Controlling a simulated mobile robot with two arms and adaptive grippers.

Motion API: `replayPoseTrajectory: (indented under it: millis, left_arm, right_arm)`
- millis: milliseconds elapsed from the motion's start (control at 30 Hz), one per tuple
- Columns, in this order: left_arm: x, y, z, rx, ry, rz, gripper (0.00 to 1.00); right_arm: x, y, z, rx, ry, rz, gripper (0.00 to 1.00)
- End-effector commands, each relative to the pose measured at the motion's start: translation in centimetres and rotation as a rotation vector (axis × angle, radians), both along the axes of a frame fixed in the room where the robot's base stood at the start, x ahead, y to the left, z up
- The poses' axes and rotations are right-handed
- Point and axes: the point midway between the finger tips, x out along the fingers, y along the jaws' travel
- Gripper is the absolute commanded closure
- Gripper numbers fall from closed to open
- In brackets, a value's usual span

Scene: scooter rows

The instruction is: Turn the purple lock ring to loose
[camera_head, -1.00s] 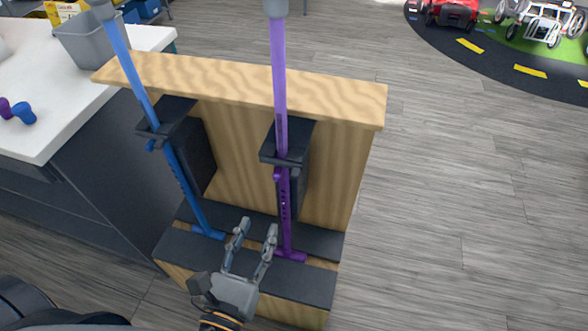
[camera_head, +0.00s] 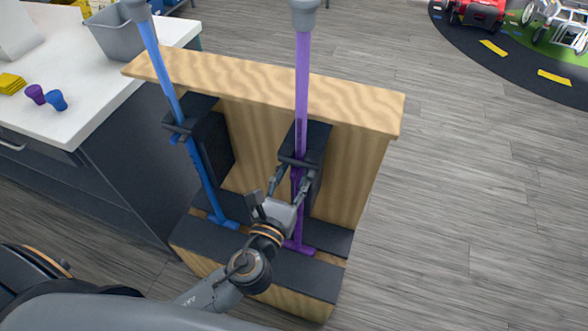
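The purple pole (camera_head: 302,95) stands upright in a black holder (camera_head: 315,140) on the wooden rack, with its foot (camera_head: 299,248) on the dark step. The purple lock ring (camera_head: 297,174) is low on this pole, just under the holder's clamp, small and partly covered by my fingers; its turn position cannot be made out. My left gripper (camera_head: 291,179) is at that height, with one finger left of the pole and one right of it. The fingers are apart, and I cannot see them touching the ring. My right gripper is not in view.
A blue pole (camera_head: 165,75) stands in the left holder of the wooden rack (camera_head: 365,115). A white counter (camera_head: 75,100) with a grey bin (camera_head: 113,38) and purple and blue grips is at the left.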

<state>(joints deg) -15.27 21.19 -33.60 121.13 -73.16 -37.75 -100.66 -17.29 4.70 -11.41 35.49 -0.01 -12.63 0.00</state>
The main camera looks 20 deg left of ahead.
Motion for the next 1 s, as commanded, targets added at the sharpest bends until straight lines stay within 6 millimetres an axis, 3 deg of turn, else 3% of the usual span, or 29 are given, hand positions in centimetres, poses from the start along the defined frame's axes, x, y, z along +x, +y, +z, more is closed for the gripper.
replayPoseTrajectory:
  millis: [267, 467, 1000]
  left_arm:
    - [0.15, -0.01, -0.04, -0.001, 0.001, 0.000, 0.62]
    - [0.14, 0.00, -0.03, 0.000, 0.000, 0.000, 1.00]
    - [0.23, -0.25, 0.21, -0.003, -0.003, 0.057, 1.00]
  right_arm:
    - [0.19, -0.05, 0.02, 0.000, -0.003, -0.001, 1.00]
    - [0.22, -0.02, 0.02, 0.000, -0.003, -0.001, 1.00]
    - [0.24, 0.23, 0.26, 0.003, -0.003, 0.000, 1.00]
